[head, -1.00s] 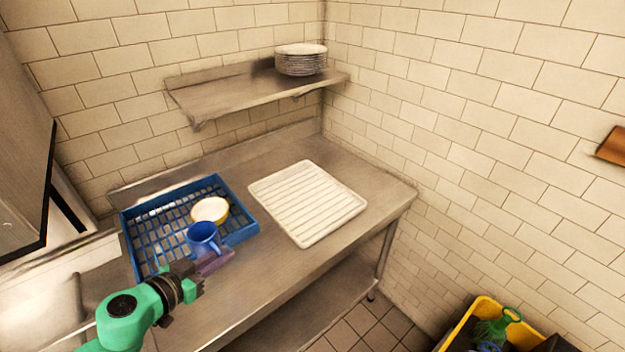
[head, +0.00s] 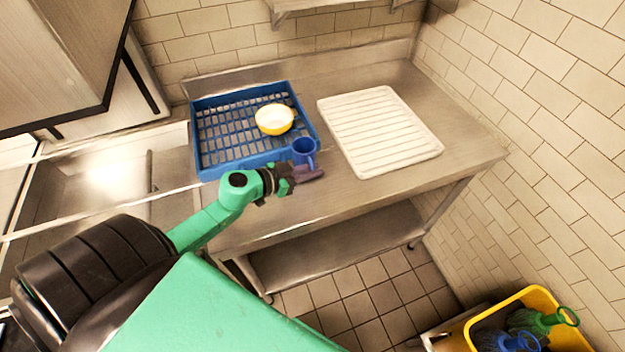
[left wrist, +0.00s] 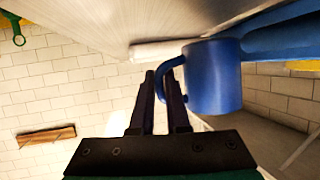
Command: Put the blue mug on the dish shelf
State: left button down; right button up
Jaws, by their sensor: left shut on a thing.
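The blue mug (head: 303,151) is at the front right corner of the blue crate in the head view, overlapping its rim. My left gripper (head: 312,172) is just in front of it. In the left wrist view the mug (left wrist: 213,76) is beside my left gripper (left wrist: 160,82), with its handle between the fingers, which are shut on it. How high the mug is above the crate is hard to tell. The dish shelf (head: 332,5) is on the back wall; only its lower edge shows at the top of the head view.
The blue crate (head: 196,129) holds a yellow bowl with a white inside (head: 274,119). A white ribbed drainer (head: 380,128) lies to its right on the steel counter (head: 465,138). A yellow bin (head: 533,297) with green and blue items stands at the lower right.

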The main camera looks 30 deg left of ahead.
pick_arm(q)
jog(key=shift+s+f, duration=0.15)
jog(key=shift+f, duration=1.25)
jog(key=c, duration=0.9)
grip_release()
jog(key=shift+f, duration=0.1)
